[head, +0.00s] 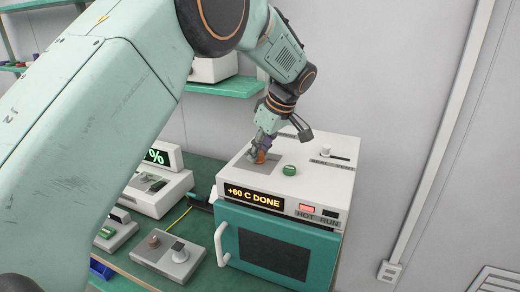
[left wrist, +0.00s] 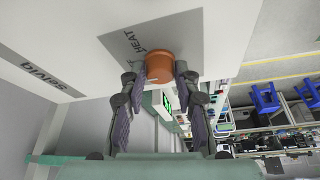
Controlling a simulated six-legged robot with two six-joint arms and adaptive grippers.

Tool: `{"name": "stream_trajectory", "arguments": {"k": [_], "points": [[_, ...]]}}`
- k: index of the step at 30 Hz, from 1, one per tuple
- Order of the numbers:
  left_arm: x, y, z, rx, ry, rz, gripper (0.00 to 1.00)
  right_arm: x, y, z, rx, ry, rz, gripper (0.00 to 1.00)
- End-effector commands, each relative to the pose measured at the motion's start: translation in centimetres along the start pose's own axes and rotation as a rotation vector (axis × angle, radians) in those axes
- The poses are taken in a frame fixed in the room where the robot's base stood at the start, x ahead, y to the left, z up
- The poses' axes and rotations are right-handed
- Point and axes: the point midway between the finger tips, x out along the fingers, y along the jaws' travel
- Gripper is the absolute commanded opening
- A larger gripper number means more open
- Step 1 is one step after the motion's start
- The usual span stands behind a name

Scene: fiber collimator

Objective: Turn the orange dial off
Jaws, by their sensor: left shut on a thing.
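The orange dial (head: 261,157) sits on the top of a white and teal oven (head: 318,183), on a grey patch. My left gripper (head: 257,148) reaches down from above and is shut on the dial, hiding part of it in the head view. In the left wrist view the dial (left wrist: 158,66) is a round orange knob by the word HEAT, between the two fingers of my left gripper (left wrist: 160,77). The dial's pointer mark is not clear. The oven's display (head: 254,197) reads "+60 C DONE". My right gripper is not in view.
A green knob (head: 289,170) and a SEAL VENT slider (head: 326,152) are close by on the oven top. A scale-like device (head: 156,190) and a grey box with knobs (head: 168,255) stand to the left on the green bench.

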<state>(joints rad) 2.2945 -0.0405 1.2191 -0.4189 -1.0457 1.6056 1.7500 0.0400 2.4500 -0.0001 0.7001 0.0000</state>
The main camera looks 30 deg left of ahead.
Motion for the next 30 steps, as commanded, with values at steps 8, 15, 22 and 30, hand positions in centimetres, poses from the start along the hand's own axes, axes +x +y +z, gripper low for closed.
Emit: {"name": "stream_trajectory", "arguments": {"k": [8, 15, 22, 30], "points": [[-0.2, 0.1, -0.1, 0.0, 0.002, 0.005, 0.52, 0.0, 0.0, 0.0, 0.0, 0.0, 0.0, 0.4], [-0.1, 0.1, 0.0, 0.001, 0.001, 0.002, 0.54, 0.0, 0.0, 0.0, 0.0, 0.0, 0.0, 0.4], [-1.3, 0.1, -0.1, 0.001, 0.002, 0.005, 0.54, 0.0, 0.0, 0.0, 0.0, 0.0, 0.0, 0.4], [-6.7, 0.1, -0.1, 0.0, 0.002, 0.006, 0.54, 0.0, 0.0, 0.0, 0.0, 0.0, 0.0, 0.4]]}}
